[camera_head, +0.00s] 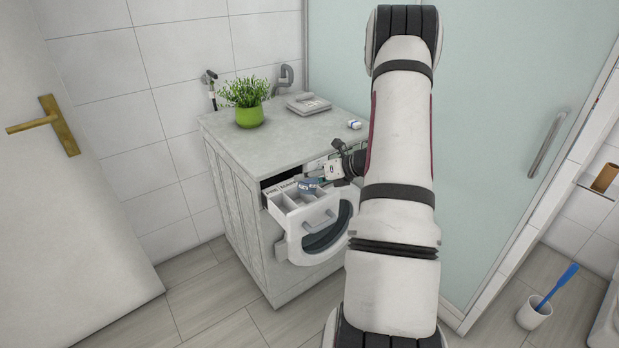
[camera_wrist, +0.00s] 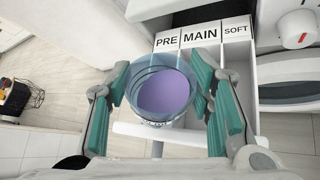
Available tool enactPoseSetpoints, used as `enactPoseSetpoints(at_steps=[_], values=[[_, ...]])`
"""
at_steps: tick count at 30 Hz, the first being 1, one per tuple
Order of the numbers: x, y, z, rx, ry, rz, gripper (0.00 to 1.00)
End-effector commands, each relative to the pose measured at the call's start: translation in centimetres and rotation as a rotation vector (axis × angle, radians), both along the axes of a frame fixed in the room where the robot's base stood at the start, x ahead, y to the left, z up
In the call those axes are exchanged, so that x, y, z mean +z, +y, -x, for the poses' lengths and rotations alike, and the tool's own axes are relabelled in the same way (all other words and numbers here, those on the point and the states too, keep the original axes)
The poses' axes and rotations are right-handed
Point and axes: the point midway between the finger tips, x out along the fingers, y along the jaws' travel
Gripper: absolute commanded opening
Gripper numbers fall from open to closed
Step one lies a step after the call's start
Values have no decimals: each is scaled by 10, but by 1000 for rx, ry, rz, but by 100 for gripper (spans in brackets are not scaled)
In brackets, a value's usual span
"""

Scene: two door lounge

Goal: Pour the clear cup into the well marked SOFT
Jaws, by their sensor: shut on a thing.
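The clear, bluish cup (camera_wrist: 149,62) holds purple liquid, and I look down into it in the wrist view. My gripper (camera_wrist: 160,80) is shut on it, with one teal finger on each side. The cup looks about upright above the pulled-out white drawer (camera_head: 285,212). The drawer's wells are labelled PRE (camera_wrist: 167,42), MAIN (camera_wrist: 201,35) and SOFT (camera_wrist: 236,30) from left to right. The cup is left of the SOFT well, around PRE and MAIN. My right finger hides part of the SOFT well. In the head view the cup (camera_head: 308,186) shows small over the drawer.
The drawer belongs to a washing machine (camera_head: 238,215) with a round door (camera_head: 338,232) below. A green potted plant (camera_head: 249,115) and a grey stack (camera_head: 308,104) stand on top. A glass panel (camera_head: 480,130) is at the right. Floor is clear at the front left.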

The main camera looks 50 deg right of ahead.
Motion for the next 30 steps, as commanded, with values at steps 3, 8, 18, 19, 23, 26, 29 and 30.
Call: enactPoseSetpoints(at_steps=[3, 8, 18, 19, 23, 26, 29, 30], values=[[0, 0, 0, 0, 0, 0, 29], [1, -1, 0, 1, 2, -9, 29], [3, -12, -3, 1, 28, -93, 29], [4, -12, -3, 1, 29, -101, 29], [4, -15, -4, 1, 38, -126, 29], [4, -16, -5, 0, 42, -139, 29], [4, -17, -5, 0, 44, -142, 29], [4, -16, -5, -1, 44, -143, 29]])
